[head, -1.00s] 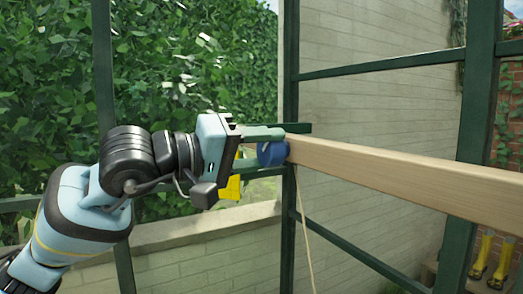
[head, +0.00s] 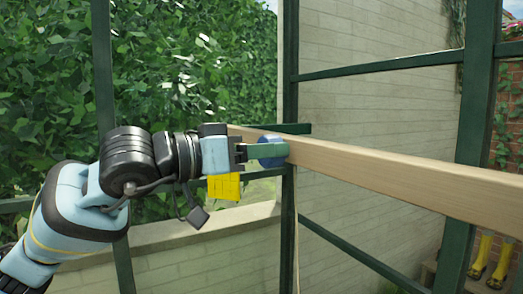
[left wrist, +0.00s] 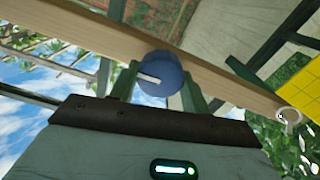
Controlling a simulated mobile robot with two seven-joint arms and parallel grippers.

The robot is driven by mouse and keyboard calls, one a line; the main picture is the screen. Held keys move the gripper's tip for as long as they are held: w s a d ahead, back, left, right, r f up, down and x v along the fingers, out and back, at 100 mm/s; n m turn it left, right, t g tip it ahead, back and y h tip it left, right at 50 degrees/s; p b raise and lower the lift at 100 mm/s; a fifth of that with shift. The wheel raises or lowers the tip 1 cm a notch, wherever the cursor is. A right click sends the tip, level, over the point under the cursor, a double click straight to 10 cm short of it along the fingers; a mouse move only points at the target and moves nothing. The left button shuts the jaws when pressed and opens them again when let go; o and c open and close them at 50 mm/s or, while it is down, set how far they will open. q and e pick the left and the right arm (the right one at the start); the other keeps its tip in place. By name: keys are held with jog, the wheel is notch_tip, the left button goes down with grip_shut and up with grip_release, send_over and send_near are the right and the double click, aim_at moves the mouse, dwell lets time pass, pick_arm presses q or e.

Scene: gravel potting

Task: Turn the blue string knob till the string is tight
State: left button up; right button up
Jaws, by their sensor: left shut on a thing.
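The blue knob (head: 270,139) sits at the side of the wooden beam (head: 390,176), near its left end. My left gripper (head: 268,151) is shut on the knob, and one green finger crosses the knob's front in the head view. In the left wrist view the round knob (left wrist: 168,72) sits between both fingers (left wrist: 158,78), with a white mark on its face. A thin pale string (head: 296,245) hangs below the beam, nearly straight down. Its lower end is out of view. My right gripper is not in view.
A dark green frame post (head: 289,75) stands behind the knob. A yellow gridded card (head: 223,188) is just below my left gripper and also shows in the left wrist view (left wrist: 300,88). Yellow boots (head: 482,255) stand at the lower right.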

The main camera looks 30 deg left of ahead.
pick_arm(q)
jog(key=shift+m, duration=0.3)
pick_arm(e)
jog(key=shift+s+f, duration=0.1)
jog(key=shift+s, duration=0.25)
pick_arm(q)
jog(key=o, duration=0.8)
jog(key=shift+o, duration=0.9)
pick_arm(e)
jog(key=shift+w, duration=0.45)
pick_arm(q)
jog(key=shift+a, duration=0.1)
jog(key=b+v, duration=0.2)
jog(key=v, duration=0.5)
jog(key=shift+s, duration=0.4)
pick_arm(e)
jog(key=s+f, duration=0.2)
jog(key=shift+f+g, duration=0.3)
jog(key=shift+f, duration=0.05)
pick_arm(q)
jog(key=shift+a, duration=0.1)
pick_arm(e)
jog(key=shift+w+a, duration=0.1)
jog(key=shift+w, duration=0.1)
